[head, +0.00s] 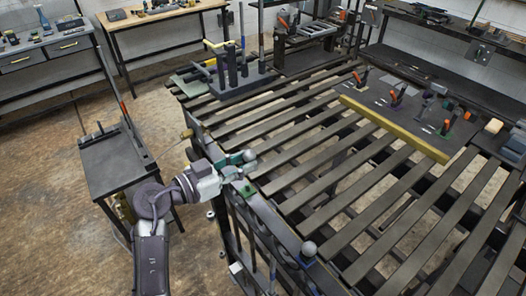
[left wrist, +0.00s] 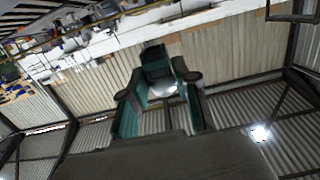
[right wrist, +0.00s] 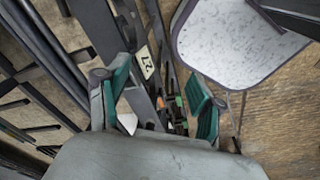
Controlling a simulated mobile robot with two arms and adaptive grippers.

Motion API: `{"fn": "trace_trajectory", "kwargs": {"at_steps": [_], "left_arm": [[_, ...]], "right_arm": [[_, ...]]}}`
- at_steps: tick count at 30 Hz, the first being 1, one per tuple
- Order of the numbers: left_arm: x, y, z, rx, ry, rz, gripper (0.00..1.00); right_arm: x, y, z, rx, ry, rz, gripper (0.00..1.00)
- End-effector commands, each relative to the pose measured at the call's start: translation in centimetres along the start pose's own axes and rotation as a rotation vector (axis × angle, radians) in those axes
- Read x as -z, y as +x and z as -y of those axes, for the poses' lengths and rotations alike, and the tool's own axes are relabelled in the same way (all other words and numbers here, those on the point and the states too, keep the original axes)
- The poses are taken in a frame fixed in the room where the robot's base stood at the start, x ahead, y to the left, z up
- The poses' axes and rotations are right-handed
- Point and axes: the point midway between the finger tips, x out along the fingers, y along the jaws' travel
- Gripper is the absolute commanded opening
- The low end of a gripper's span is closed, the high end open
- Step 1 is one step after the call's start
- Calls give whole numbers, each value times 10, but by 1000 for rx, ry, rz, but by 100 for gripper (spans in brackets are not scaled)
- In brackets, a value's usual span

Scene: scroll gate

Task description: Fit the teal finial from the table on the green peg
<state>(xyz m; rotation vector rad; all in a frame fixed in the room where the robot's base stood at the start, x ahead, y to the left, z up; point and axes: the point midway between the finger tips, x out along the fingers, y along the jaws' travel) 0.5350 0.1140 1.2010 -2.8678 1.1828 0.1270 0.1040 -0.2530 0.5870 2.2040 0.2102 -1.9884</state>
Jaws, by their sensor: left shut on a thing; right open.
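My left gripper (head: 236,166) is shut on the teal finial (head: 249,155), whose grey ball shows at the fingertips, above the near long edge of the slatted gate. In the left wrist view the finial (left wrist: 157,64) shows as a dark and teal piece with a pale ball between the teal-padded fingers. The green peg (head: 246,189) seems to be the small green part on the gate edge just below the gripper; the finial looks apart from it. My right gripper (right wrist: 160,92) is open and empty in the right wrist view, and is not in the head view.
The gate (head: 300,150) fills the middle and right. Another ball finial (head: 308,248) stands on its near edge. A small dark table (head: 105,160) is at the left. A dark board (head: 400,110) with clamps lies at the back right. Open floor lies left of the gate.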

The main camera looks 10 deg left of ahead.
Motion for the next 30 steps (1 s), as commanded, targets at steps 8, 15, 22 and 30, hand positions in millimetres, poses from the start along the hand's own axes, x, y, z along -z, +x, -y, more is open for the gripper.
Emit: {"fn": "trace_trajectory", "kwargs": {"at_steps": [8, 15, 22, 30], "left_arm": [[-1, 0, 0, 0, 0, -6, 0], [-5, 1, 0, -1, 1, -6, 0], [-9, 1, 0, -1, 0, -6, 0], [-14, 1, 0, -1, 1, -7, 0]], "right_arm": [[-8, 2, 14, 16, 4, 10, 67], [-24, 7, 33, 40, 3, 32, 67], [-13, 15, 18, 21, 1, 16, 67], [-9, 23, 11, 12, 4, 8, 67]]}}
